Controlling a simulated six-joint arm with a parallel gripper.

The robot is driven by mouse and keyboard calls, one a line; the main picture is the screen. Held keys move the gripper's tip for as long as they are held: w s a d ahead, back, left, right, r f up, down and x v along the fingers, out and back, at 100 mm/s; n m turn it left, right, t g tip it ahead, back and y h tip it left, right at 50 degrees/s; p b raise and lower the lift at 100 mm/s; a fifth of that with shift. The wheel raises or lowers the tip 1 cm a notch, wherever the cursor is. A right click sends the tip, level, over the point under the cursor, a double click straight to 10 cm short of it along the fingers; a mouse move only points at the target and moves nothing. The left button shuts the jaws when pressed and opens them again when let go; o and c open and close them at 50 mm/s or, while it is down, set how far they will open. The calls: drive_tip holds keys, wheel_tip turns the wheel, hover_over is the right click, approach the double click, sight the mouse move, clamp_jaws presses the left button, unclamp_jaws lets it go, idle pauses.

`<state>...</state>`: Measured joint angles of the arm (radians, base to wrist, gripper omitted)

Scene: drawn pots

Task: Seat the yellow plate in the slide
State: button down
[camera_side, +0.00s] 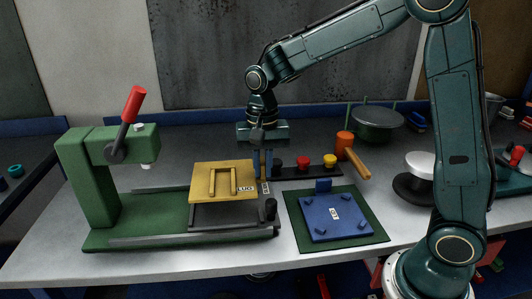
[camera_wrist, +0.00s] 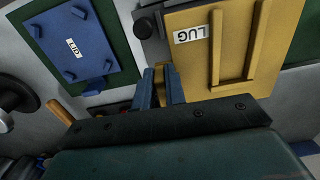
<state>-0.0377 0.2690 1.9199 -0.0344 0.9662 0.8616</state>
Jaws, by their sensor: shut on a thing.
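The yellow plate (camera_side: 224,181), labelled LUG and with two raised ribs, is over the right part of the green press base. It also fills the upper right of the wrist view (camera_wrist: 201,62). My gripper (camera_side: 266,176) is at its right edge, and its blue fingers (camera_wrist: 161,88) are shut on a yellow tab of the plate. The slide (camera_side: 232,216) is a dark grey carriage between rails, partly hidden under the plate. The plate looks raised above the carriage in the side view; I cannot tell whether they touch anywhere.
The green press (camera_side: 92,180) with its red-handled lever (camera_side: 133,105) stands left. A black knob (camera_side: 271,208) is at the slide's right end. A blue plate (camera_side: 335,217) lies on a green mat (camera_side: 294,208). Coloured knobs (camera_side: 303,162) and an orange-handled mallet (camera_side: 345,140) are behind.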

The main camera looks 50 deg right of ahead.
sight(263, 182)
drive_tip(key=shift+f, duration=2.55)
drive_tip(key=shift+f, duration=1.1)
drive_tip(key=c, duration=1.4)
unclamp_jaws()
drive_tip(key=shift+o, duration=0.2)
drive_tip(key=shift+r, duration=0.1)
wheel_tip(263, 182, up, 13)
drive_tip(key=shift+w+d+r, duration=0.1)
drive_tip(key=shift+r, duration=0.25)
